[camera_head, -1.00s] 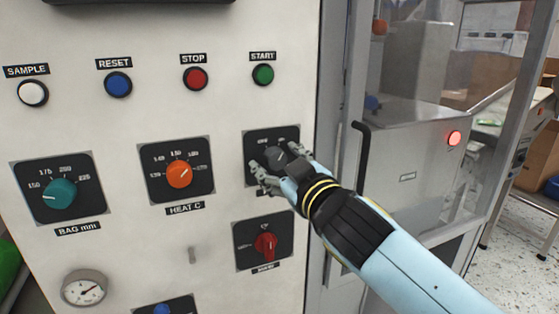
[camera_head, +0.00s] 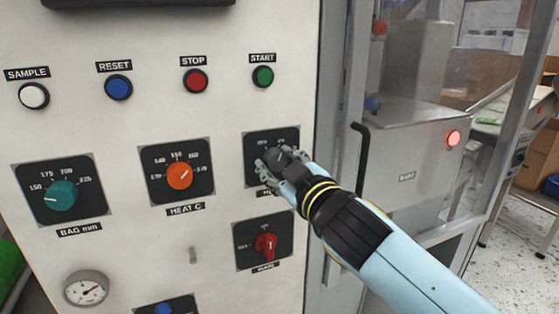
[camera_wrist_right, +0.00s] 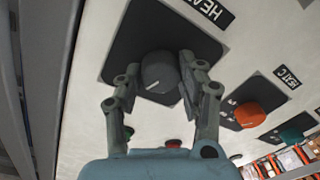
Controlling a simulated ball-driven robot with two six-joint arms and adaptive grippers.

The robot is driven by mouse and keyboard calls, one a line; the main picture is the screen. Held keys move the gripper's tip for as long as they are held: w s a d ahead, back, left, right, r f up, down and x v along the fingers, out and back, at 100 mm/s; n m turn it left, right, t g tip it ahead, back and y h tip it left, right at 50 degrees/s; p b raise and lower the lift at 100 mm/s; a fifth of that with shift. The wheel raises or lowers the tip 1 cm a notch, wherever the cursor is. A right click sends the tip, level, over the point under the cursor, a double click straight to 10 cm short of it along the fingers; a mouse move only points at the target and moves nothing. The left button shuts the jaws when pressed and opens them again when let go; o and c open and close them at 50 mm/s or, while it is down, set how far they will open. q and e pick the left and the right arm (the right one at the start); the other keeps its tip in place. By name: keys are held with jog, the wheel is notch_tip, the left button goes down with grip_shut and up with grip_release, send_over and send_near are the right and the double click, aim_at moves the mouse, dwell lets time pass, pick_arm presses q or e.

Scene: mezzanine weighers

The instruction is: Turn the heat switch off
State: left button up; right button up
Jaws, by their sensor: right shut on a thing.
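The heat switch is a dark grey rotary knob (camera_head: 277,156) on a black square plate (camera_head: 287,138), at the right of the white panel. My right gripper (camera_head: 271,166) is at this knob, its two fingers on either side of it, and hides part of the plate and its label. In the right wrist view the knob (camera_wrist_right: 160,76) with a white pointer line sits between the fingers of my right gripper (camera_wrist_right: 165,85), which is shut on it. A partly cut label reading HEA (camera_wrist_right: 208,9) shows beside the plate. My left gripper is not in view.
An orange HEAT C knob (camera_head: 179,175) is left of the switch, and a red knob (camera_head: 265,245) is below it. A green START button (camera_head: 262,77) is above. A black door handle (camera_head: 362,147) stands just right of the panel, close to my right arm.

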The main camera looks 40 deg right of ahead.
jog(key=n+p, duration=0.3)
jog(key=n, duration=0.2)
jog(key=shift+r+g, duration=0.15)
jog(key=shift+g, duration=0.15)
jog(key=n+p, duration=0.2)
jog(key=n, duration=0.3)
dwell(0.4)
jog(key=o, duration=1.1)
jog(key=shift+a, duration=0.1)
jog(key=shift+o, duration=0.2)
jog(key=s+a, duration=0.2)
jog(key=s, duration=0.9)
jog(key=shift+s+a+r, duration=0.15)
jog(key=shift+s+a, duration=0.1)
jog(key=shift+s, duration=0.15)
